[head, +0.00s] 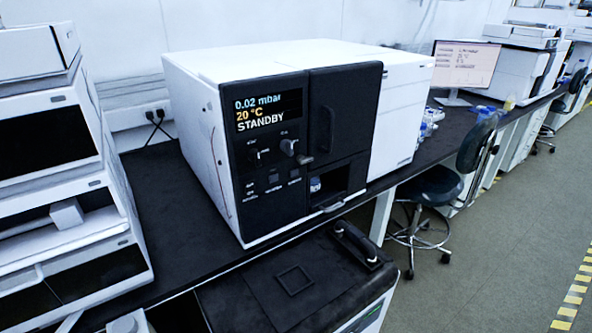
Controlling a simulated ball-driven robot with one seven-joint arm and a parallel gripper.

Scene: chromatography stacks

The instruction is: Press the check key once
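A white instrument with a black front panel (230,155) stands on the dark bench. Its display (268,110) reads 0.02 mbar, 20 °C and STANDBY. Below the display are a small switch (263,154) and a grey knob (288,147). Lower on the panel sit several small dark keys, one at the left (249,187), one in the middle (273,178) and one at the right (294,173). Their labels are too small to read, so I cannot tell which is the check key. My gripper is not in view.
A black-topped cabinet (270,318) with a black handle (357,243) stands low in front of the instrument. Stacked white units (50,150) stand at the left. A monitor (467,62) and a stool (430,187) are to the right.

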